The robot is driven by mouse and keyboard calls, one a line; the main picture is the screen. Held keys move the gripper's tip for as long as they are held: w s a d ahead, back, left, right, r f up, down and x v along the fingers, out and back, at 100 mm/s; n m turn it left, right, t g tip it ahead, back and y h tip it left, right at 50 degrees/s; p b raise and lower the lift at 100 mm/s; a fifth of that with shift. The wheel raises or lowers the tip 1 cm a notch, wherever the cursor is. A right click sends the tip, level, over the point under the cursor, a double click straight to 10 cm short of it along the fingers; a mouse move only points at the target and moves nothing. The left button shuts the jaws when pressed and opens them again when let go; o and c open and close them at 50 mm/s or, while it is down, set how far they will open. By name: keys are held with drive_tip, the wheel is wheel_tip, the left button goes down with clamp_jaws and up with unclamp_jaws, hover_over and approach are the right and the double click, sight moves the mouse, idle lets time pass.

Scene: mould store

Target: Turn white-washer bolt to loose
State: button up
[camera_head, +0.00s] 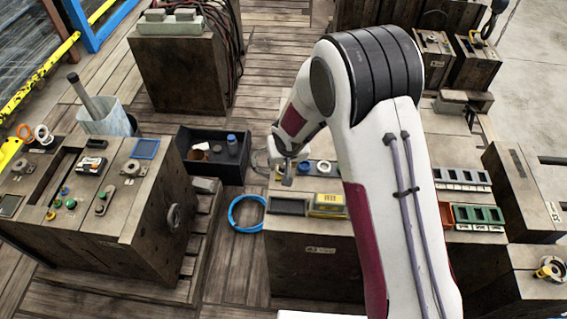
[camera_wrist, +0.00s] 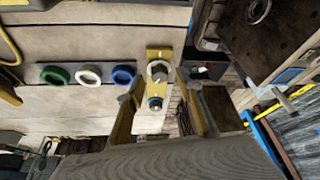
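A yellow plate (camera_wrist: 166,52) lies on the pale bench top in the wrist view. My gripper (camera_wrist: 163,88) is open, with one finger on each side of the plate and nothing visibly held. I cannot tell its height above the bolts. In the head view my gripper (camera_head: 287,181) points down at the left end of the bench, and the plate is not clear there.
Green (camera_wrist: 55,75), white (camera_wrist: 88,76) and blue (camera_wrist: 123,76) rings lie in a row left of the plate. A black bin (camera_head: 212,172) and a blue hose loop (camera_head: 246,212) are on the floor left of the bench.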

drive_tip(key=v, duration=1)
drive_tip(key=shift+r, duration=0.3)
drive_tip(key=shift+s, duration=0.15)
drive_tip(key=shift+d+f, duration=0.1)
